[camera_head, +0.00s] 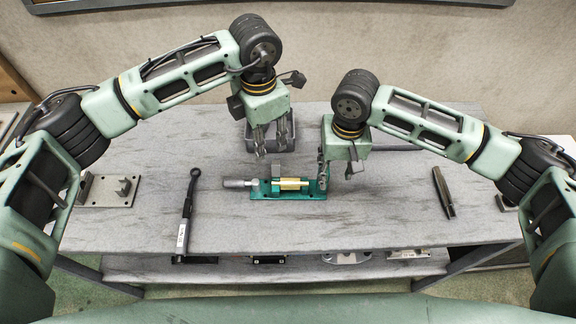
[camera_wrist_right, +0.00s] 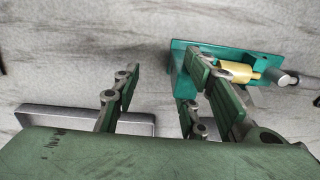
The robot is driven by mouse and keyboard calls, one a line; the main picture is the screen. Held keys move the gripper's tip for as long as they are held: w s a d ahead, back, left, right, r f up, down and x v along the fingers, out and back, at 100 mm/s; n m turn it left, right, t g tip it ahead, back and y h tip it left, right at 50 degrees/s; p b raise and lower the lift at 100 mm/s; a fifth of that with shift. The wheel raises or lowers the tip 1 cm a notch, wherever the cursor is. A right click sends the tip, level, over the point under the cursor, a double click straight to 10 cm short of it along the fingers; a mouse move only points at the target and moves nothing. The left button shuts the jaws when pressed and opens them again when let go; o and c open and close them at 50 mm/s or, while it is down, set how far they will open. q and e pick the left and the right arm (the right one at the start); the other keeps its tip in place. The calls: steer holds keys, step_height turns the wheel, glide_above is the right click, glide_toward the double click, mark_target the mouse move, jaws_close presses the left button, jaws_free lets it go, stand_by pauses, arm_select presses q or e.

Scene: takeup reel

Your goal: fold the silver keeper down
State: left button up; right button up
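The teal fixture (camera_head: 260,194) lies on the grey table in front of my grippers, with a gold roller (camera_head: 290,184) across it. A grey piece (camera_head: 276,172), which looks like the silver keeper, stands up behind the roller; its exact pose is too small to tell. A silver cylinder (camera_head: 238,183) sticks out at the left end. My left gripper (camera_head: 272,142) is open and empty above and behind the fixture. My right gripper (camera_head: 338,170) is open at the fixture's right end. In the right wrist view, one finger of the right gripper (camera_wrist_right: 160,90) overlaps the teal plate (camera_wrist_right: 181,47); contact cannot be told.
A grey tray (camera_wrist_right: 50,118) lies behind the fixture, partly hidden by my grippers. A dark bar (camera_head: 443,192) lies to the right. The table front is clear.

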step_height(320, 180, up, 6)
stand_by(0.8)
steer(key=shift+o, duration=0.4)
